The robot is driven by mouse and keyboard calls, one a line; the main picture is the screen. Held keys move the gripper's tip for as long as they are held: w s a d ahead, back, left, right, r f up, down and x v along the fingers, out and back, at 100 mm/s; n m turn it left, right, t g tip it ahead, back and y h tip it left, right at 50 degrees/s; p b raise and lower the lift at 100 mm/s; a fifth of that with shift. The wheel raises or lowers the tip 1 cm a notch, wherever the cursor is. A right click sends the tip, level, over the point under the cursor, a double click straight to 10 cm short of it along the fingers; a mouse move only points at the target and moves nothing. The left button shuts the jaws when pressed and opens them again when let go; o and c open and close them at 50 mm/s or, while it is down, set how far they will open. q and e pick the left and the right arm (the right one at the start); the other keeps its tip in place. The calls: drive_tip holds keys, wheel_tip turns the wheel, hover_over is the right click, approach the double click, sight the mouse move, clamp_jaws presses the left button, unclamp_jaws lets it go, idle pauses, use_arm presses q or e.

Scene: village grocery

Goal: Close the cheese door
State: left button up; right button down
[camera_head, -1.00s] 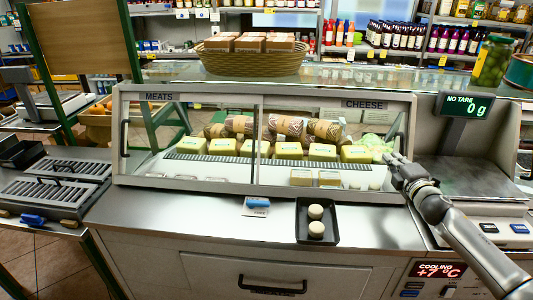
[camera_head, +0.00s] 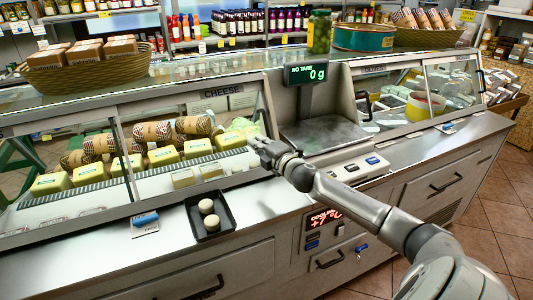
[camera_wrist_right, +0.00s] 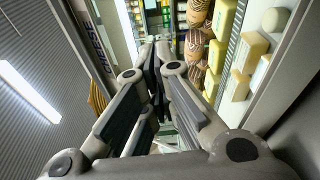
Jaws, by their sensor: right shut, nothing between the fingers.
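The cheese door is the glazed front panel under the CHEESE label (camera_head: 222,92) on the display case. Its frame and the divider on its left (camera_head: 124,158) show in the head view. I cannot tell how far it stands open. My right gripper (camera_head: 259,143) is shut and empty at the right end of this front, covering part of its edge. In the right wrist view the shut fingers (camera_wrist_right: 158,62) point along the case, between the CHEESE lettering (camera_wrist_right: 97,50) and the cheeses (camera_wrist_right: 250,52). Contact with the door is unclear. My left gripper is out of view.
A scale display (camera_head: 305,73) stands right of the case. A basket (camera_head: 90,72) sits on top.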

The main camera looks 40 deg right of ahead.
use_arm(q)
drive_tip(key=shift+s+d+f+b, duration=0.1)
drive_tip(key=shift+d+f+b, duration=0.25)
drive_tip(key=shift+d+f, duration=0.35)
use_arm(e)
drive_tip(key=s, duration=0.3)
drive_tip(key=s+a, duration=0.1)
drive_tip(key=s, duration=0.1)
drive_tip(key=shift+s+a+r, duration=0.2)
drive_tip(key=shift+s, duration=0.2)
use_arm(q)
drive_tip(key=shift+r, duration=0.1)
